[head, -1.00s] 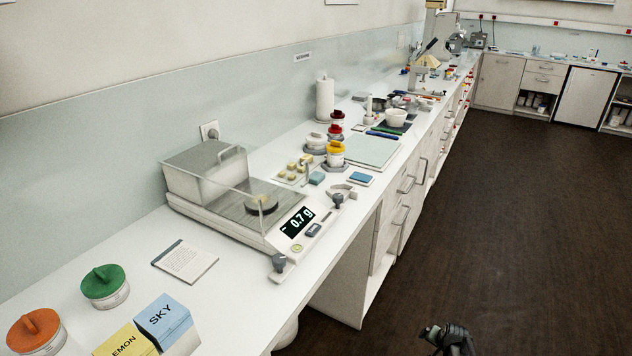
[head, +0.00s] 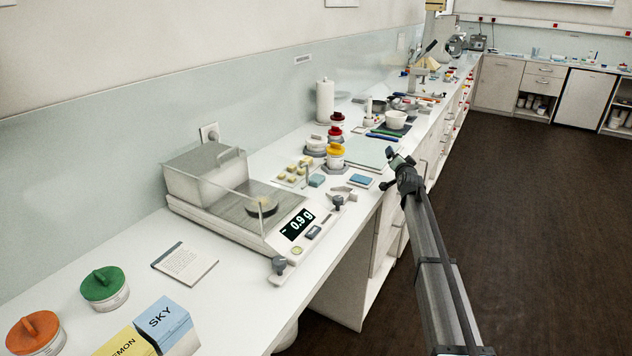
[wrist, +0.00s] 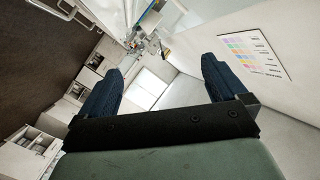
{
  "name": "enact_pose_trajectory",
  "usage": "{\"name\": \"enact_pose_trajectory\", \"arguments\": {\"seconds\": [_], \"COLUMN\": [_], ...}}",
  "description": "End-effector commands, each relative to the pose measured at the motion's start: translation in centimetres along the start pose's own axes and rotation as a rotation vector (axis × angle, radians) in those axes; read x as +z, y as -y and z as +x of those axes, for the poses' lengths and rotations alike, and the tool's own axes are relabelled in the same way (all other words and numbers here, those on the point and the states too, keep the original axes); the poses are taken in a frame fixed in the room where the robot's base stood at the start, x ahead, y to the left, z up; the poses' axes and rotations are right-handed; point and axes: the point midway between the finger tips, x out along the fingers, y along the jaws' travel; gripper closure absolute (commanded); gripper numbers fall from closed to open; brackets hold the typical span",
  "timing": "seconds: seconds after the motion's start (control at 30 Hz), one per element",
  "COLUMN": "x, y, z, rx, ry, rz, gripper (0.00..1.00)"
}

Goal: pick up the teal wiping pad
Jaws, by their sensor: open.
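A small teal pad (head: 317,180), which looks like the wiping pad, lies on the white counter just right of the scale, beside several small yellow pieces. A flatter blue pad (head: 360,180) lies to its right, near the counter's front edge. My gripper (head: 398,166) is raised at the counter's front edge, to the right of both pads and apart from them. In the wrist view my gripper (wrist: 162,68) has its two dark fingers spread wide with nothing between them. The teal pad cannot be made out in the wrist view.
A scale (head: 297,224) reading -0.9 g has a clear-walled pan. A yellow-lidded jar (head: 336,155) and a pale green mat (head: 372,151) stand behind the pads. A grey bracket-like piece (head: 340,193) lies close in front of the teal pad. The dark floor right of the counter is open.

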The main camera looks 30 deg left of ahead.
Motion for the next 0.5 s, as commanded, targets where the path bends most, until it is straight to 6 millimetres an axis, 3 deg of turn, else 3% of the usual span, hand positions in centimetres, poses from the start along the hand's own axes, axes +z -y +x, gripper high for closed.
{"name": "enact_pose_trajectory", "arguments": {"seconds": [0.03, 0.3, 0.5], "x": [-0.9, -3.5, -2.5], "y": [2.0, 10.5, 16.1], "z": [1.0, 3.7, 5.8], "rx": [-0.018, -0.075, -0.077], "ry": [-0.009, 0.001, 0.114], "rz": [-0.003, -0.068, -0.216], "gripper": [0.01, 0.01, 0.01]}}
